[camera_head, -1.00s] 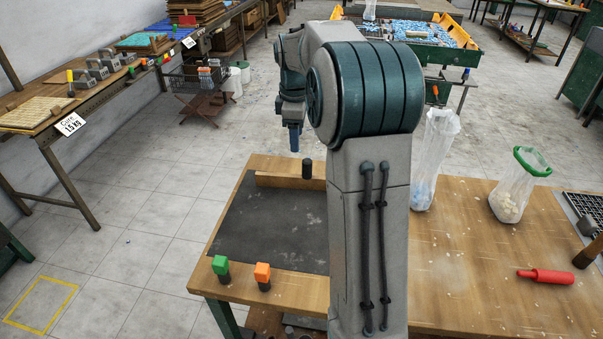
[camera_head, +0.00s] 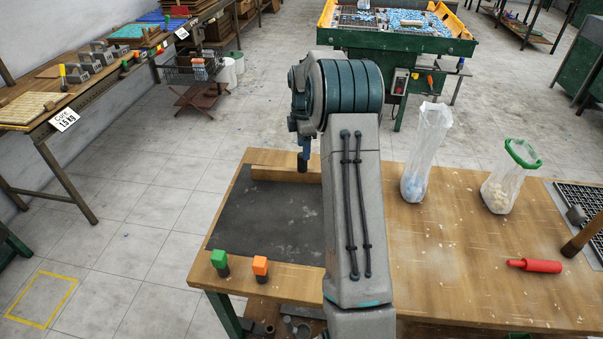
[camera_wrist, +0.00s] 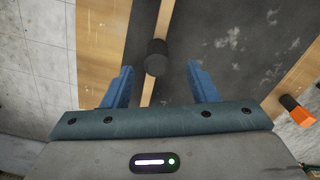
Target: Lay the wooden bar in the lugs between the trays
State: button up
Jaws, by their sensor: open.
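The wooden bar (camera_head: 285,173) lies along the back edge of a dark mat (camera_head: 265,215) on the workbench. A black upright knob (camera_wrist: 157,57) stands on the bar, which also shows as a narrow strip (camera_wrist: 164,22) in the wrist view. My gripper (camera_wrist: 160,68) is open, with one blue finger to each side of the knob. I see no contact. In the head view, my gripper (camera_head: 303,160) is over the bar's right part, and my arm hides its right end. A tray table (camera_head: 397,32) with an orange rim and blue and white pieces stands at the back; I cannot make out lugs.
Green (camera_head: 218,259) and orange (camera_head: 260,266) capped pegs stand at the bench's front left. Two clear bags (camera_head: 425,150) (camera_head: 507,178) and a red-handled tool (camera_head: 535,265) are to the right.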

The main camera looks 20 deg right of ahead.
aim_at(302, 168)
jog(key=shift+w+a+f+p, duration=0.1)
jog(key=shift+f+p, duration=0.2)
jog(key=shift+f, duration=0.6)
jog(key=shift+w+d+f+p, duration=0.1)
jog(key=shift+f+p, duration=0.15)
jog(key=shift+f, duration=0.6)
jog(key=shift+w+a+f+p, duration=0.1)
jog(key=shift+f+p, duration=0.2)
jog(key=shift+f, duration=0.6)
grip_shut()
